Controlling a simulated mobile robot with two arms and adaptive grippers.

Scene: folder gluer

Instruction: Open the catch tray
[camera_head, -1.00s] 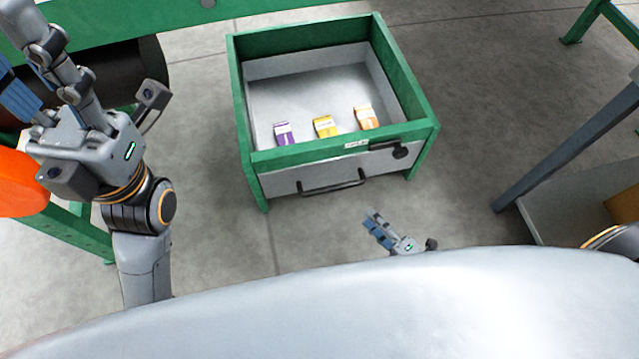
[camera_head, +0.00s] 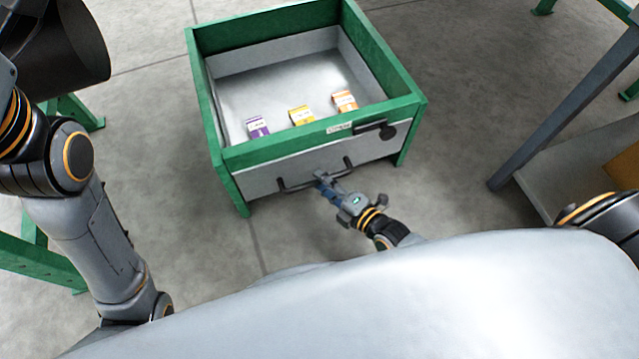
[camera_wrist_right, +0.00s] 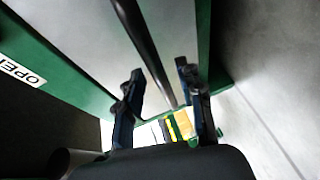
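The catch tray (camera_head: 245,180) is a grey drawer in a green frame (camera_head: 280,150), with a black bar handle (camera_head: 295,186) on its front. In the head view my right gripper (camera_head: 322,180) is at the handle's middle. In the right wrist view the two fingers of the right gripper (camera_wrist_right: 160,88) stand apart, and the handle bar (camera_wrist_right: 146,45) runs between them. I cannot tell whether they touch it. Purple (camera_head: 257,127), yellow (camera_head: 301,115) and orange (camera_head: 344,100) cartons lie inside. My left arm shows at the left; its gripper is out of frame.
A black latch-like part (camera_head: 388,131) sits on the upper right of the front, beside a small white label (camera_head: 340,128). A grey leg (camera_head: 560,115) stands at the right. The floor (camera_head: 215,245) before the tray is clear at the left.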

